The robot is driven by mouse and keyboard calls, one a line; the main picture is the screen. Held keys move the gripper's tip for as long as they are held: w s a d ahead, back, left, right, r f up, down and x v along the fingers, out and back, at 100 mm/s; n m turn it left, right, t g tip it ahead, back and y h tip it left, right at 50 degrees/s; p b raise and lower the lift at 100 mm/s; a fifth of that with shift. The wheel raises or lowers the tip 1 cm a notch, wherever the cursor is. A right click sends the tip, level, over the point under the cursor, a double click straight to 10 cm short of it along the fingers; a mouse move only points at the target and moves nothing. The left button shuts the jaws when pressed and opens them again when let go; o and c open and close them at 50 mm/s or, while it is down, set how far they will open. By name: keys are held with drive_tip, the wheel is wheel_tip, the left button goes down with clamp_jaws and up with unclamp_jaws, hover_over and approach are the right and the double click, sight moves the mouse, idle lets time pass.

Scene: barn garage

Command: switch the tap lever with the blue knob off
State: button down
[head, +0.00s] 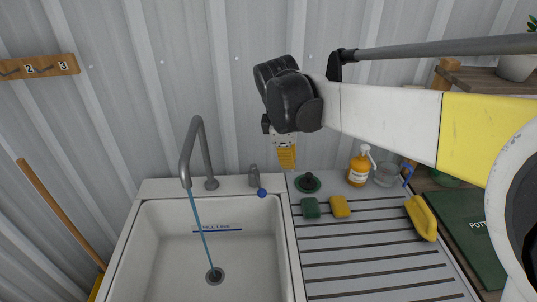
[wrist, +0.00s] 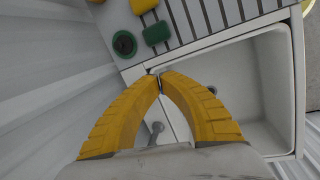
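The grey tap (head: 196,150) stands at the sink's back rim, and a blue stream of water (head: 200,225) runs from its spout to the drain. The tap lever (head: 254,176) stands right of the tap, with its blue knob (head: 262,192) pointing down over the rim. My gripper (head: 287,158) hangs above and to the right of the lever, apart from it. In the wrist view its yellow fingers (wrist: 161,82) meet at the tips with nothing clearly held. A grey fitting (wrist: 156,128) shows between the fingers; I cannot tell which part it is. The blue knob is not visible there.
The white sink (head: 150,225) has a ribbed drainboard (head: 350,250) on its right. A corrugated wall stands close behind.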

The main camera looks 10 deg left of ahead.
sight(262, 193)
drive_tip(key=a+f+n, duration=0.3)
drive_tip(key=a+f, duration=0.1)
drive_tip(key=a, duration=0.3)
drive_tip(key=a+f+n+h, duration=0.1)
drive_tip(key=a+f+n, duration=0.2)
drive_tip(key=a, duration=0.4)
drive_tip(key=shift+w+a+f+n+g+p, duration=0.3)
drive_tip(key=shift+w+f+n+g, duration=0.1)
drive_tip(key=shift+w+f, duration=0.1)
drive_tip(key=b+x, duration=0.3)
drive_tip(key=x, duration=0.7)
drive_tip(key=shift+d, duration=0.3)
drive_tip(key=shift+r, duration=0.1)
drive_tip(key=shift+w+d+n, duration=0.1)
drive_tip(key=shift+d+n, duration=0.3)
drive_tip(key=shift+d, duration=0.05)
